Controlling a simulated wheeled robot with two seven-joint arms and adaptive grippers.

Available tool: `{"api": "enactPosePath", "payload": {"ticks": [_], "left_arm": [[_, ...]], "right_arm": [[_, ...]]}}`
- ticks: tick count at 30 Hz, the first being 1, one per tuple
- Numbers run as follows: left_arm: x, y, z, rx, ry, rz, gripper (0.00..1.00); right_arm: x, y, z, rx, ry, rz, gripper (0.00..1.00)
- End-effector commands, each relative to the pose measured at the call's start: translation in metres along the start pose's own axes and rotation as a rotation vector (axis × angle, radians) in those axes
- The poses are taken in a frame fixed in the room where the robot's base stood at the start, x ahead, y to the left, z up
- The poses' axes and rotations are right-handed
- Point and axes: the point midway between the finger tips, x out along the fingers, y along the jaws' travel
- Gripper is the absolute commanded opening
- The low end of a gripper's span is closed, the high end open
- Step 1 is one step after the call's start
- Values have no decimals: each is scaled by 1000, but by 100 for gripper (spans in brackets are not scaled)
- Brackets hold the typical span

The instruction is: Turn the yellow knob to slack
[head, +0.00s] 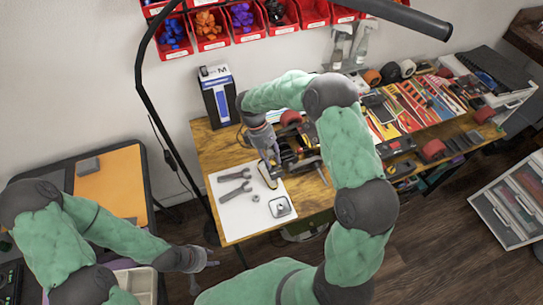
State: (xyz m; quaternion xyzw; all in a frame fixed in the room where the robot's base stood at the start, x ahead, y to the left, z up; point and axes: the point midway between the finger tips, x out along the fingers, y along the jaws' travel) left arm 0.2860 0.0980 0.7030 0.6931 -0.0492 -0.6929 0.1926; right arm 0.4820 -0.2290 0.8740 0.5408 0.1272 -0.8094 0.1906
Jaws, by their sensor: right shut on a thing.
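My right gripper (273,165) points down at the near side of a dark device with black round parts (288,156) on the wooden workbench. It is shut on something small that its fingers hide. I cannot make out the yellow knob for certain; a small yellow patch (299,139) shows on the dark gear just behind the gripper. My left gripper (206,272) hangs at the lower left, away from the bench, with its fingers apart and empty.
A white mat (232,215) on the bench holds grey wrenches (234,191), a small nut and a square metal part (280,207). A boxed item (216,95) stands behind. Red bins (248,32) hang above. Colourful tools crowd the right side. A dark lamp pole rises at left.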

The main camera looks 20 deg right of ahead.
Motion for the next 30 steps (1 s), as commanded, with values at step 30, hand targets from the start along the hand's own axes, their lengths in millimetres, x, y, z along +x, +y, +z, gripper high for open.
{"api": "enactPosePath", "payload": {"ticks": [30], "left_arm": [[-17,6,1,0,0,0,37]], "right_arm": [[1,2,-2,366,6,-156,0]]}}
